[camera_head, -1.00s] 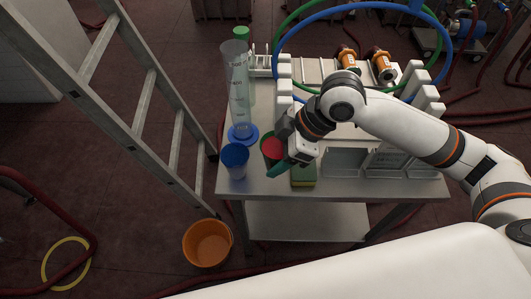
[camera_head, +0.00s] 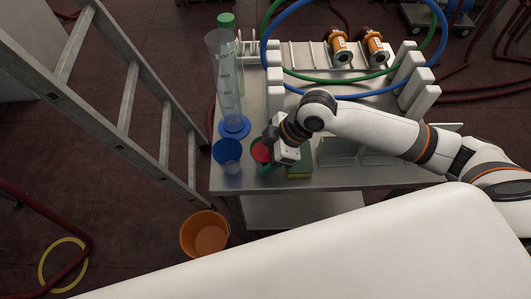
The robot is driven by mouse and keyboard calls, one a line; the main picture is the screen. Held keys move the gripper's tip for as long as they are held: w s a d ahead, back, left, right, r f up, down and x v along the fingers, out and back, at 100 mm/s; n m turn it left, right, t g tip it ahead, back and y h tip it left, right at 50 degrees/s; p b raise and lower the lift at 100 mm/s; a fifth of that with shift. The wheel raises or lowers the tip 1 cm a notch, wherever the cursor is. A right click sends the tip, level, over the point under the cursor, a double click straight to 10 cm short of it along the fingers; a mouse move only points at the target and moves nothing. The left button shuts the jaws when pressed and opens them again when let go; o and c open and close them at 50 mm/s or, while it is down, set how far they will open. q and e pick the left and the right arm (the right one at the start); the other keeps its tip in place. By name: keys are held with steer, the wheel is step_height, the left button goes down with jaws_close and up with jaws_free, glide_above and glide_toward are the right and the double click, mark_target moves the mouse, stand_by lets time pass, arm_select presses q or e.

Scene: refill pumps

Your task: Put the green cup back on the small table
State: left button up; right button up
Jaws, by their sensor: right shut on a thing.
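The green cup (camera_head: 266,171) is at the front left part of the small metal table (camera_head: 222,180), mostly hidden by my right gripper. My right gripper (camera_head: 271,158) is shut on it. A round red surface (camera_head: 261,152) shows at the cup; I cannot tell whether it is inside the cup or a separate thing behind it. I also cannot tell whether the cup's base touches the tabletop. My left gripper is not in view.
A blue cup (camera_head: 227,155) stands close to the left, with a clear measuring cylinder (camera_head: 226,85) behind it. A green and yellow sponge (camera_head: 300,168) lies just right. A ladder (camera_head: 128,95) and orange bucket (camera_head: 205,233) stand left of the table.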

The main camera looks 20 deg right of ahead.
steer(key=o, duration=0.6)
steer(key=shift+f, duration=0.15)
steer(key=o, duration=0.5)
steer(key=shift+d+r, duration=0.1)
steer(key=shift+r, duration=0.2)
steer(key=v, duration=1.1)
steer(key=shift+s+d+r, duration=0.1)
steer(key=shift+r, duration=0.2)
